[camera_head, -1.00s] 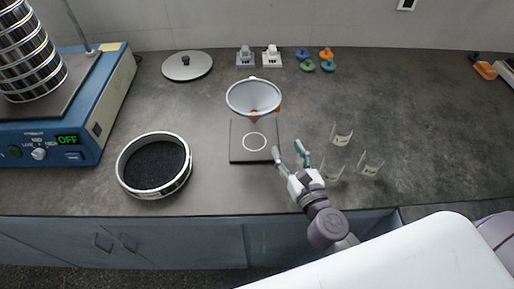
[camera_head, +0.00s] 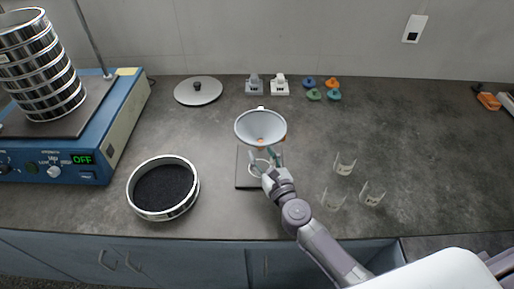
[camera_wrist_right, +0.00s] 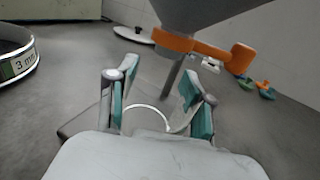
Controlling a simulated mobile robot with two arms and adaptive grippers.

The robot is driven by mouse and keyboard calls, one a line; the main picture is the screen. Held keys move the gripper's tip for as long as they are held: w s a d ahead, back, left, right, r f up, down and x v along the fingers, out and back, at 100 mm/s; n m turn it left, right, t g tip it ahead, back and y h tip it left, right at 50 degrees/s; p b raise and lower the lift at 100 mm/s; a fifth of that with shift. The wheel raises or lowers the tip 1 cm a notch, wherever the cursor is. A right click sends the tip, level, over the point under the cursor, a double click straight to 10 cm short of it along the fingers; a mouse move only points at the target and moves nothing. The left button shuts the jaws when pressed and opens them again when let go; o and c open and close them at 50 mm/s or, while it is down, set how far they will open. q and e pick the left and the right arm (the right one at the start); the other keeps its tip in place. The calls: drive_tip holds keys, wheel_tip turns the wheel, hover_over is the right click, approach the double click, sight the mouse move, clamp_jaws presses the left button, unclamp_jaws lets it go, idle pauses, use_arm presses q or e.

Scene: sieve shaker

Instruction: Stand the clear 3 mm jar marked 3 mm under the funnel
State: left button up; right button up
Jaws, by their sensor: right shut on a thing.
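The funnel (camera_head: 260,126) stands over a dark square plate (camera_head: 243,178) marked with a white ring. In the right wrist view the grey funnel (camera_wrist_right: 195,14) sits in an orange holder (camera_wrist_right: 178,42). My right gripper (camera_head: 265,160) is at the ring, below the funnel. In the right wrist view its teal-padded fingers (camera_wrist_right: 157,103) stand apart, shut on a clear jar that hardly shows; its marking cannot be read. Three other clear jars, (camera_head: 345,165), (camera_head: 333,201) and (camera_head: 372,196), stand to the right with labels too small to read. My left gripper is out of view.
A sieve with black grains (camera_head: 163,189) stands left of the plate; the right wrist view shows its 3 mm label (camera_wrist_right: 18,64). The shaker (camera_head: 75,150) is at far left. A lid (camera_head: 198,91) and small coloured pieces lie behind.

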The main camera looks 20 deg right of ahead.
drive_tip(key=w, duration=0.4)
drive_tip(key=shift+a+r, duration=0.15)
drive_tip(key=shift+a, duration=0.1)
wheel_tip(320, 180, down, 2)
drive_tip(key=shift+b, duration=0.6)
drive_tip(key=shift+r, duration=0.1)
drive_tip(key=shift+s, duration=0.1)
drive_tip(key=o, duration=1.2)
